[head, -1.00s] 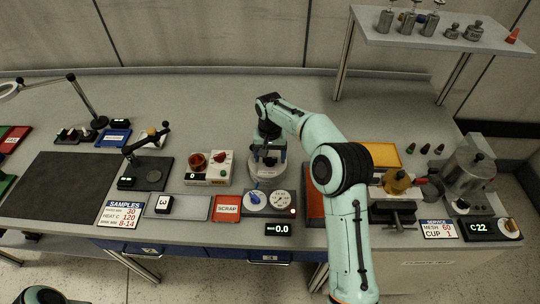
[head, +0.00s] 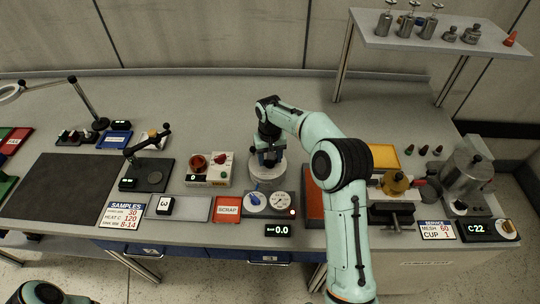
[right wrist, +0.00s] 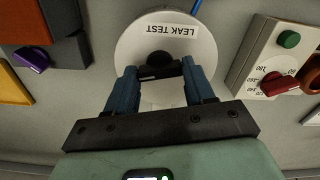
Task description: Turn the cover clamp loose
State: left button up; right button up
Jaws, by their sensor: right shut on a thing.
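The leak test pot (head: 267,172) is a pale round unit behind the dial panel in the head view. In the right wrist view its white top (right wrist: 195,45) shows with the words LEAK TEST upside down. The cover clamp (right wrist: 160,68) is a dark knob or bar at the middle of that top, partly hidden by the fingers. My right gripper (right wrist: 160,82) comes from above, its two blue fingers shut on the clamp, one on each side. In the head view the right gripper (head: 268,158) stands over the pot. My left gripper is not in view.
The bench behind the pot is clear.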

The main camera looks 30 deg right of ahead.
jog(key=n, duration=0.3)
jog(key=shift+r+n+p, duration=0.1)
jog(key=shift+n+p, duration=0.2)
jog(key=shift+p, duration=0.1)
jog(key=n, duration=0.3)
jog(key=shift+n, duration=0.3)
jog(key=n, duration=0.3)
jog(key=shift+n, duration=2.3)
jog(key=o, duration=1)
jog(key=shift+o, duration=0.2)
